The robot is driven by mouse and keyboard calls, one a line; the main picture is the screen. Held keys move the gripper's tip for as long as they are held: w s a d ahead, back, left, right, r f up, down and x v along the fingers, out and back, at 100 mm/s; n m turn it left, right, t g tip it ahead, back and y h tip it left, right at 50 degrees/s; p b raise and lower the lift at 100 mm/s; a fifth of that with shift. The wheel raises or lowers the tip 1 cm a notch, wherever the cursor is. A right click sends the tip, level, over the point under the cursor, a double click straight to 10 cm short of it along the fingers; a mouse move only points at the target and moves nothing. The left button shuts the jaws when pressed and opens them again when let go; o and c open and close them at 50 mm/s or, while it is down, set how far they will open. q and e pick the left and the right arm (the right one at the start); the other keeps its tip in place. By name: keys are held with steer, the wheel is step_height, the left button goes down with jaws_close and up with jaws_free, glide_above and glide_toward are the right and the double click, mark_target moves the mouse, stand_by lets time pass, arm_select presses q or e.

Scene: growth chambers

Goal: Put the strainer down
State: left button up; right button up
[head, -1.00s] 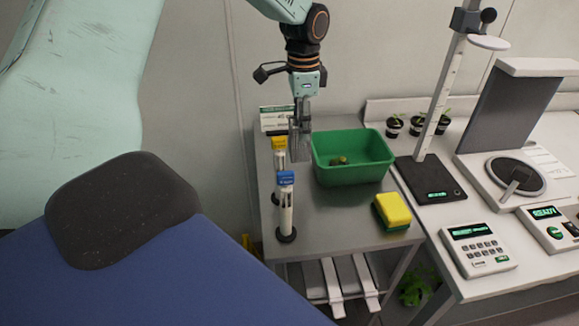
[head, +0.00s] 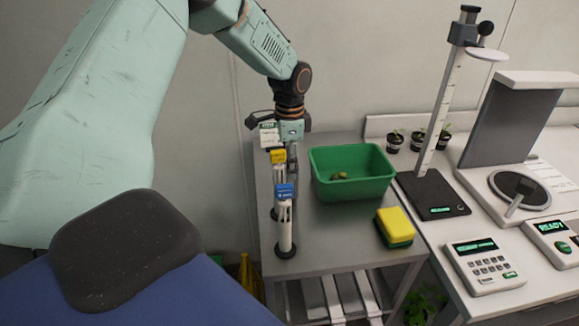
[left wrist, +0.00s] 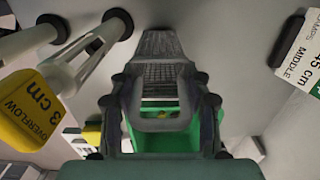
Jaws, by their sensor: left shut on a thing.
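My left gripper (head: 291,152) is shut on a grey slotted piece, which I take to be the strainer (left wrist: 160,72). In the left wrist view it sits between the two dark fingers. In the head view the strainer is mostly hidden by the gripper and the posts in front. The gripper points down over the back left of the steel table (head: 335,232), left of the green tub (head: 350,190). I cannot tell whether the strainer touches the table. My right gripper is not in view.
A yellow and green sponge (head: 395,227) lies at the right. The table's front middle is clear.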

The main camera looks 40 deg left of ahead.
arm_select(q)
steer(key=shift+a+f, duration=0.1)
steer(key=shift+f, duration=0.55)
steer(key=shift+w+f, duration=0.1)
steer(key=o, duration=1.2)
steer(key=shift+c, duration=0.2)
steer(key=shift+o, duration=0.4)
step_height(320, 180, up, 12)
steer(key=shift+r, duration=0.2)
